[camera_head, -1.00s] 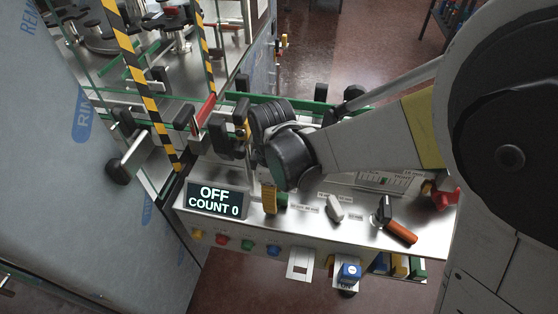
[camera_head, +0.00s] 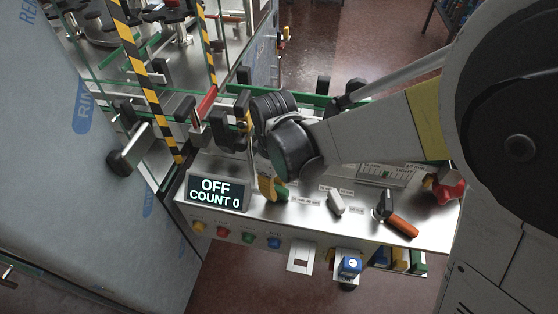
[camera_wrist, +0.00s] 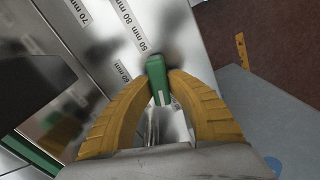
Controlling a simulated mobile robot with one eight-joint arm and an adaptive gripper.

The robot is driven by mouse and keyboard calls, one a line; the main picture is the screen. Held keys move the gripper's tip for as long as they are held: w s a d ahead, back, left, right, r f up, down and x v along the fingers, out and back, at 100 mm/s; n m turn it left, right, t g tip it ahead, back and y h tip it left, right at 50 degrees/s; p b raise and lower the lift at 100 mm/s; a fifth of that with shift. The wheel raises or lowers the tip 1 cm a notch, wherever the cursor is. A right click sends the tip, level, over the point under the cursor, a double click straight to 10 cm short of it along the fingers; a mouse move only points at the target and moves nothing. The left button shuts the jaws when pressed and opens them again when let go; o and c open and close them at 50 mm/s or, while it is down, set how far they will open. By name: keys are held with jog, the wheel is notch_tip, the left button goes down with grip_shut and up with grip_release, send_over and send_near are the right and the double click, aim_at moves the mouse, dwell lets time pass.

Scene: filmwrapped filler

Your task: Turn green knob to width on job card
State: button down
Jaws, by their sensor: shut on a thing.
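The green knob (camera_wrist: 157,80) is a small bar-shaped handle on the steel panel. My gripper (camera_wrist: 160,85) has its two yellow ribbed fingers closed on either side of it in the wrist view. Printed width labels lie beyond the knob, among them 70 mm (camera_wrist: 79,11) and 60 mm (camera_wrist: 123,71). In the head view my gripper (camera_head: 272,188) points down at the panel, right of the display, and its fingers mostly hide the knob. I cannot make out a readable job card.
A display (camera_head: 215,194) reads OFF, COUNT 0. Right of my gripper are a grey knob (camera_head: 336,202) and an orange-handled lever (camera_head: 402,226). Several coloured buttons (camera_head: 248,237) line the front edge. A red knob (camera_head: 447,192) is at the right. A wrapped panel (camera_head: 60,190) stands left.

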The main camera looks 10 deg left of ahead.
aim_at(276, 185)
jog(key=m, duration=0.4)
jog(key=shift+d+m, duration=0.1)
jog(key=shift+m, duration=0.2)
jog(key=shift+w+m, duration=0.1)
jog(key=shift+m, duration=1.8)
jog(key=c, duration=1.3)
grip_release()
notch_tip(276, 185, up, 12)
